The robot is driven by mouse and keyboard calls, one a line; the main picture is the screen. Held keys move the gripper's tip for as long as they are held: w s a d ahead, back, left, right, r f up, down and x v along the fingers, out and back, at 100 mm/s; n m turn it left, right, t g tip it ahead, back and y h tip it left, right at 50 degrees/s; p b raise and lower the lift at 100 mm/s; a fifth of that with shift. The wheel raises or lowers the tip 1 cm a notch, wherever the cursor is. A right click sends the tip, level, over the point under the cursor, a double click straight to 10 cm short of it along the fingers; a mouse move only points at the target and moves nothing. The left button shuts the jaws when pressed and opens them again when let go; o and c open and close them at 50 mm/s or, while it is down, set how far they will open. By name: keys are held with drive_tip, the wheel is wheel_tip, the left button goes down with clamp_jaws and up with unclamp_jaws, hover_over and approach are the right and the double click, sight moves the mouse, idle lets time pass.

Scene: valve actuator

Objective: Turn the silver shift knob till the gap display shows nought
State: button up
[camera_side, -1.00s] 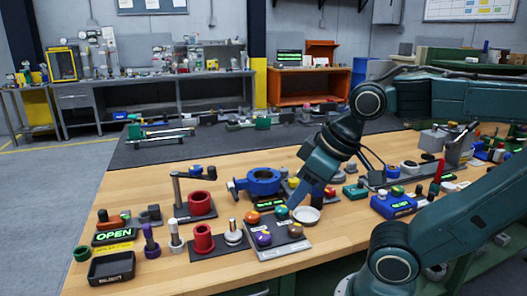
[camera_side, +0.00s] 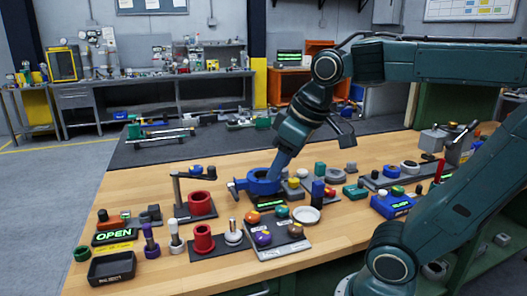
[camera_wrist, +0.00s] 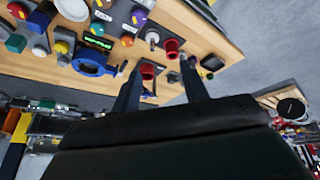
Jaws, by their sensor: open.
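A silver knob (camera_side: 234,232) stands upright on a dark plate beside a red cylinder (camera_side: 203,238); it also shows in the wrist view (camera_wrist: 152,36). A separate silver-topped post (camera_side: 176,242) stands to its left. I cannot tell for sure which is the shift knob. A small green-lit display (camera_side: 268,205) sits in front of the blue ring valve (camera_side: 262,184); its text is too small to read. My gripper (camera_side: 274,178) appears over or just behind the blue valve in the side view. In the wrist view its two fingers (camera_wrist: 160,70) are apart, with nothing gripped between them.
A grey panel (camera_side: 270,250) with several coloured knobs lies right of the silver knob. A white round dish (camera_side: 306,215) is behind it. A display reading OPEN (camera_side: 113,235) and a black tray (camera_side: 111,268) stand at the left. Bare wood shows at the front right.

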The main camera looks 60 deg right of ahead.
drive_tip(key=w+d+r+g, duration=0.1)
drive_tip(key=w+d+r, duration=0.2)
drive_tip(key=w+d, duration=0.5)
drive_tip(key=n+g, duration=0.1)
drive_tip(key=g, duration=0.3)
hover_over(283, 173)
drive_tip(key=d, duration=0.2)
wheel_tip(283, 173, down, 11)
drive_tip(key=shift+w+f+y, duration=0.15)
drive_tip(key=shift+w+y, duration=0.05)
drive_tip(key=shift+y, duration=0.1)
drive_tip(key=shift+f, duration=0.1)
wheel_tip(283, 173, down, 14)
drive_tip(key=shift+r, duration=0.2)
